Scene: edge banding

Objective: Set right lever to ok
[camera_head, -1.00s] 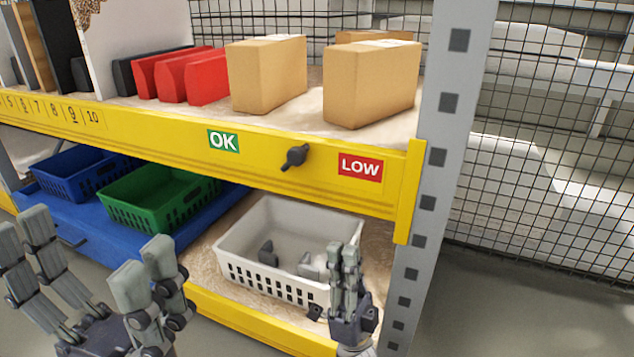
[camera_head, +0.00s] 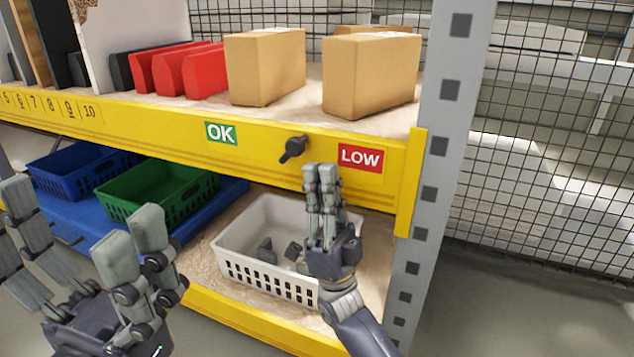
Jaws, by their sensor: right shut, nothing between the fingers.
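The right lever (camera_head: 293,149) is a small dark knob with a pointer on the yellow shelf beam. It sits between the green OK label (camera_head: 221,133) and the red LOW label (camera_head: 360,157). Its pointer tilts down to the left. My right gripper (camera_head: 322,172) is shut and empty, with its fingertips pointing up just below and right of the lever, apart from it in the picture. My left gripper (camera_head: 125,245) is at the lower left, its fingers spread apart and nothing between them.
The yellow beam (camera_head: 165,135) spans the shelf front. Cardboard boxes (camera_head: 370,75) and red bins (camera_head: 190,72) stand above it. Below are a white basket (camera_head: 235,265), a green basket (camera_head: 150,205) and a blue basket (camera_head: 65,180). A grey perforated post (camera_head: 445,110) stands at right.

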